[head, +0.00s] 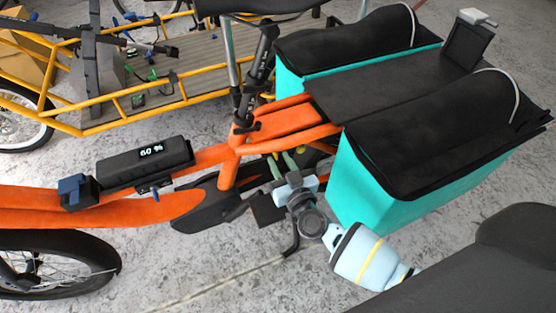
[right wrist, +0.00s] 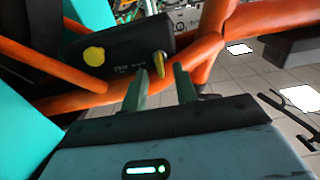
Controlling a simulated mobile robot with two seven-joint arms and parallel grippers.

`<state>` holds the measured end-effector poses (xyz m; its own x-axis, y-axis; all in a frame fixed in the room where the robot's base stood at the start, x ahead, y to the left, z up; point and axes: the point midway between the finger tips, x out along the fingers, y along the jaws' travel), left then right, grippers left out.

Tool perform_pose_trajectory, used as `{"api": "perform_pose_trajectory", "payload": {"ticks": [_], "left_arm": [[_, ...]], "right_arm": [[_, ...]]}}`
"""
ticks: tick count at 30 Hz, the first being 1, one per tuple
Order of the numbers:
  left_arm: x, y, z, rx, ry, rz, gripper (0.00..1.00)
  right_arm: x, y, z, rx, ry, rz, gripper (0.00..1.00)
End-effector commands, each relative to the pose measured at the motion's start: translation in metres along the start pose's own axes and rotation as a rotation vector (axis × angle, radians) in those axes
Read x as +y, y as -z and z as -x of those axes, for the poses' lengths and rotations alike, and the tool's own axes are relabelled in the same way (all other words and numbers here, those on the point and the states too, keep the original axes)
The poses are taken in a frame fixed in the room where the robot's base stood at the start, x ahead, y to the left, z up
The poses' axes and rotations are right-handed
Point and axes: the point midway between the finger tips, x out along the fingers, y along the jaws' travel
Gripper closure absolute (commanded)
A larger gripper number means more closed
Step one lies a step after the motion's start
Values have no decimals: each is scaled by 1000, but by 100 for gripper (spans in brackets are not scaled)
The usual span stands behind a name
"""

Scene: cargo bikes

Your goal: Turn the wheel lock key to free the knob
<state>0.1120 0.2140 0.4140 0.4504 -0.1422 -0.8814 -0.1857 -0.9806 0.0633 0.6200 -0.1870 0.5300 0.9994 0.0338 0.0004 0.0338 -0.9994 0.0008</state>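The wheel lock is a black housing (right wrist: 125,52) on the orange bike frame, seen in the right wrist view. A round yellow knob (right wrist: 94,56) sits on its left part. In the head view the right gripper (head: 280,156) reaches under the orange frame, and the key is not clearly visible. My left gripper is not in view.
Turquoise panniers with black covers (head: 400,185) hang close to my right arm. The orange frame (head: 270,132) and a black crank area (head: 205,205) lie close to the gripper. A yellow cargo bike (head: 115,100) stands behind. Grey floor (head: 180,275) is open in front.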

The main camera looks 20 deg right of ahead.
Motion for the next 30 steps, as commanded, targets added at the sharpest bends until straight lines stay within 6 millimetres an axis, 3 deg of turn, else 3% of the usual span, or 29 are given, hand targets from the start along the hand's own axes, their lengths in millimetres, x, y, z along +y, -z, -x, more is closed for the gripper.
{"api": "perform_pose_trajectory", "payload": {"ticks": [5,14,21,30], "left_arm": [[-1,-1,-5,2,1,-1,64],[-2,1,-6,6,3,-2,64],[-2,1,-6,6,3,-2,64],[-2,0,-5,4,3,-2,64]], "right_arm": [[0,-1,-13,0,0,0,71],[0,0,-15,0,0,0,71],[0,0,-15,0,0,0,100],[0,0,-15,-1,0,-12,100]]}}
